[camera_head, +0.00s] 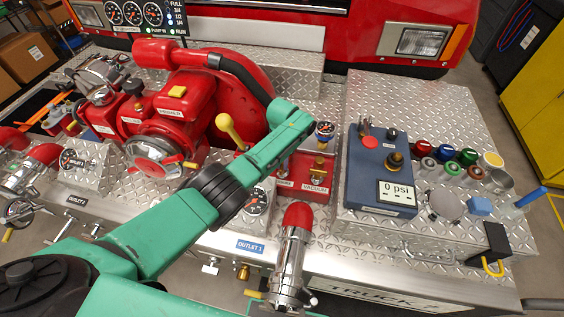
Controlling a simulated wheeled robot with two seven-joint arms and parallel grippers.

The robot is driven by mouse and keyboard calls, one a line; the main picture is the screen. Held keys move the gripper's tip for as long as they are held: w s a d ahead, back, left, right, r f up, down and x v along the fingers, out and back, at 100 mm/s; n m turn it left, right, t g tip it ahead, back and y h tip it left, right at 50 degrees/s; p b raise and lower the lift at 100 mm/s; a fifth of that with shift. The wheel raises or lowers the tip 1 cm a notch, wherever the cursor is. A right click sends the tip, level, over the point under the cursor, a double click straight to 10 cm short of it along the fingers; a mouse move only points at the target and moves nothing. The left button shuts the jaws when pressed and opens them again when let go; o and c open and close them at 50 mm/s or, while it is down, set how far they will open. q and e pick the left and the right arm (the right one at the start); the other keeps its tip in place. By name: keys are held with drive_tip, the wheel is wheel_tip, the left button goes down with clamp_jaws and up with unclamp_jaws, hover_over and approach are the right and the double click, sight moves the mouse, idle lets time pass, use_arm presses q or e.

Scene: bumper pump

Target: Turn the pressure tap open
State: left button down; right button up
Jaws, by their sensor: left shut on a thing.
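My left gripper (292,130) reaches in from the lower left, over the left part of the red tap block (318,188) in the middle of the panel. It is shut on the pressure tap, which the gripper's own body hides along with the fingertips. How far the tap is turned cannot be seen. Beside it on the right, a brass tap (320,166) stands above the VACUUM label, with a small round gauge (325,130) behind it. The label to its left is partly covered. My right gripper is not in view.
A red pump (190,95) with a yellow-knobbed lever (231,131) stands left of the gripper.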

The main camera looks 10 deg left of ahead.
sight(282, 165)
use_arm(q)
drive_tip(key=shift+w+r, duration=0.1)
drive_tip(key=shift+r, duration=0.05)
drive_tip(key=c, duration=1.2)
unclamp_jaws()
drive_tip(key=shift+o, duration=0.2)
drive_tip(key=shift+r, duration=0.5)
wheel_tip(282, 165, up, 14)
drive_tip(key=shift+f, duration=0.25)
